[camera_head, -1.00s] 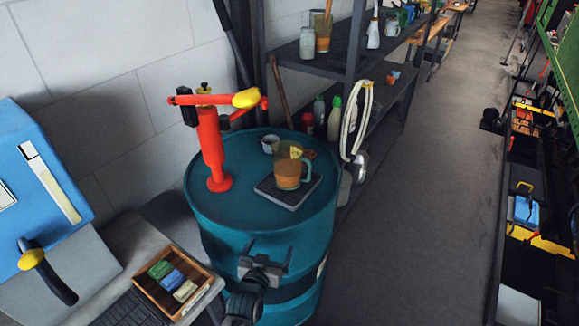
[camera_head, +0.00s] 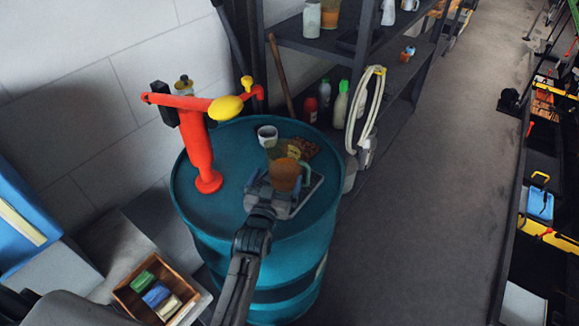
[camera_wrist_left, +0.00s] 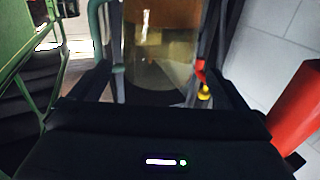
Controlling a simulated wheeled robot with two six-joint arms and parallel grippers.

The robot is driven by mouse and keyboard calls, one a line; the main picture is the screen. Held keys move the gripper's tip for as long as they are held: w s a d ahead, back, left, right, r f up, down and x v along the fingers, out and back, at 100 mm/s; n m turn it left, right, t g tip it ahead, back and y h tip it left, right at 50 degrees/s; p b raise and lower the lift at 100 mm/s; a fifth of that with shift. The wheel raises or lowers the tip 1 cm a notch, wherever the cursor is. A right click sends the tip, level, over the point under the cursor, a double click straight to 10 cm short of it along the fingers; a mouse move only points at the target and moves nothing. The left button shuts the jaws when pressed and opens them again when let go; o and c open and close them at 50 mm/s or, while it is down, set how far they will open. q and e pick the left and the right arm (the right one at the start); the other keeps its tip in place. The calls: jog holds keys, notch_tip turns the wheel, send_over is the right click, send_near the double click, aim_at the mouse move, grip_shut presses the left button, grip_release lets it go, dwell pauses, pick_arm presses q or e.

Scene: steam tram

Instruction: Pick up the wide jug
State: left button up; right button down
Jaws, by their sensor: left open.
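The wide jug (camera_head: 284,176) is clear, with orange-brown contents and a green handle. It stands upright on a flat dark plate (camera_head: 309,193) on top of the blue drum (camera_head: 228,215). My left gripper (camera_head: 268,187) is open at the near side of the jug and overlaps its lower part in the head view. In the left wrist view the jug (camera_wrist_left: 160,45) stands ahead between the open fingers, with its handle at the left. Whether either finger touches it I cannot tell. My right gripper is not in view.
A red pump (camera_head: 198,150) with a yellow-ended lever stands left on the drum. A white cup (camera_head: 267,134) and a brown item (camera_head: 306,148) are behind the jug. A wooden box (camera_head: 133,297) sits lower left.

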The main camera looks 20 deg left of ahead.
aim_at(289, 147)
pick_arm(q)
jog(key=shift+w+a+r, duration=0.1)
jog(key=shift+w+r, duration=0.15)
jog(key=shift+w, duration=1)
jog(key=w, duration=0.4)
jog(key=shift+w+f+p, duration=0.15)
jog(key=shift+f+p, duration=0.1)
jog(key=shift+p, duration=0.1)
jog(key=shift+w, duration=0.6)
jog(key=c, duration=0.7)
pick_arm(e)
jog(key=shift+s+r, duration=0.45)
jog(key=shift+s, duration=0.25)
pick_arm(q)
jog(key=shift+r, duration=0.1)
jog(key=shift+c, duration=0.2)
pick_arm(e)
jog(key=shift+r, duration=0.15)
